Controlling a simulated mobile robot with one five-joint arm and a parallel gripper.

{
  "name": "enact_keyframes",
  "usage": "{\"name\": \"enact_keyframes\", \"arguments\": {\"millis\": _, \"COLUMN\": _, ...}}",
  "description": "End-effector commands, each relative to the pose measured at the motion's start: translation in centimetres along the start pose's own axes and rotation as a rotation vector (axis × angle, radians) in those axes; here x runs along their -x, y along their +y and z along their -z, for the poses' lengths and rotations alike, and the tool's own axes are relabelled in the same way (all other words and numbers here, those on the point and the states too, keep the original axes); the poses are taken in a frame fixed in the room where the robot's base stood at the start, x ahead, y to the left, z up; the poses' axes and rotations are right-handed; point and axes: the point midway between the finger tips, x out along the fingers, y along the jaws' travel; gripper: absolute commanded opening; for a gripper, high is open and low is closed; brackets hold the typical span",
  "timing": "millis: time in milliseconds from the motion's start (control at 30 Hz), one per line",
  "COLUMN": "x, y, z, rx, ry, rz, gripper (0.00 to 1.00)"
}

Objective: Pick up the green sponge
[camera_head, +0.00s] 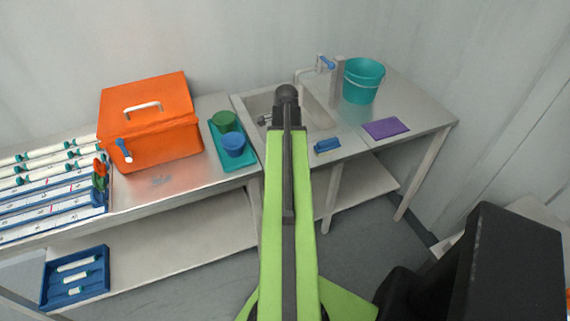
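I see no green sponge in this view. A blue brush-like item (327,145) lies on the front rim of the sink. A flat purple cloth or mat (386,128) lies on the counter to the right of the sink. My green arm stretches forward up the middle of the picture, and its dark end is in front of the sink basin (252,104). It hides part of the sink. My gripper's fingers do not show.
A teal tray (232,163) holds a green cup (224,120) and a blue cup (233,144). An orange box (155,135) stands left of it, near racked white tubes (50,150). A teal bucket (362,80) stands behind the purple mat. A blue bin (98,266) sits on the lower shelf.

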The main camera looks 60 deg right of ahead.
Motion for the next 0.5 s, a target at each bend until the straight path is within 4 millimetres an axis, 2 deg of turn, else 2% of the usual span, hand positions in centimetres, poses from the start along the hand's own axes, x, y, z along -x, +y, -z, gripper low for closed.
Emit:
{"name": "enact_keyframes", "arguments": {"millis": 167, "x": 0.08, "y": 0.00, "z": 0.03, "rx": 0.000, "ry": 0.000, "rz": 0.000, "gripper": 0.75}}
{"name": "enact_keyframes", "arguments": {"millis": 200, "x": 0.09, "y": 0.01, "z": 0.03, "rx": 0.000, "ry": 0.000, "rz": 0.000, "gripper": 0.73}}
{"name": "enact_keyframes", "arguments": {"millis": 500, "x": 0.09, "y": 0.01, "z": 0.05, "rx": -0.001, "ry": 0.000, "rz": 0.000, "gripper": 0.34}}
